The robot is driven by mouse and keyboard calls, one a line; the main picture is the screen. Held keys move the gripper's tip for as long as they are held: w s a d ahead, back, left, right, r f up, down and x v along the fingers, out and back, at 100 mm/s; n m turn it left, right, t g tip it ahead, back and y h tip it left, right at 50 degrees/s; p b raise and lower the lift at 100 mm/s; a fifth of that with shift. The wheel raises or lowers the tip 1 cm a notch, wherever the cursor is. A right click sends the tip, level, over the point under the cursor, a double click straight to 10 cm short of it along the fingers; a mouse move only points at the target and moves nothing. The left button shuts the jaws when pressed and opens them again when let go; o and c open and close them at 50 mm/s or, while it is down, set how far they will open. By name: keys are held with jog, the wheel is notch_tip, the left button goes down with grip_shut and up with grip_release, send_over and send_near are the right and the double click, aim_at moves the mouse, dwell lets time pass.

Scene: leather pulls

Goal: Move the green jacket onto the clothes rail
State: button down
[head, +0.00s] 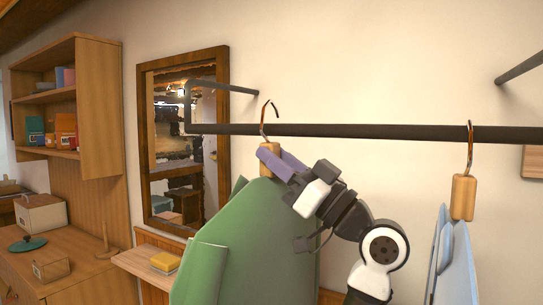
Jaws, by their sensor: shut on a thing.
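The green jacket (240,245) hangs upright from a hanger with a wooden neck (269,163) and a metal hook (264,118). My gripper (272,162), with purple fingers, is shut on the wooden neck, just below the clothes rail (350,131). The rail is a dark horizontal bar. The hook overlaps the rail near its left end and its curved top shows above the bar. I cannot tell whether the hook rests on the rail or is only in front of it. My arm covers part of the jacket's right side.
A light blue garment (452,265) hangs on the rail at right by its own hanger hook (470,145). The rail between the two hooks is bare. A framed mirror (220,130) is on the wall behind. A small shelf (135,262) holds a yellow item (165,261).

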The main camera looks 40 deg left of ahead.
jog(key=shift+w+a+r, duration=0.15)
jog(key=shift+w, duration=0.5)
jog(key=shift+f+b, duration=1.1)
jog(key=shift+f, duration=0.25)
jog(key=c, duration=1.1)
grip_release()
jog(key=shift+c, duration=0.2)
jog(key=shift+o, duration=0.6)
jog(key=shift+f, duration=0.1)
jog(key=shift+f, duration=0.1)
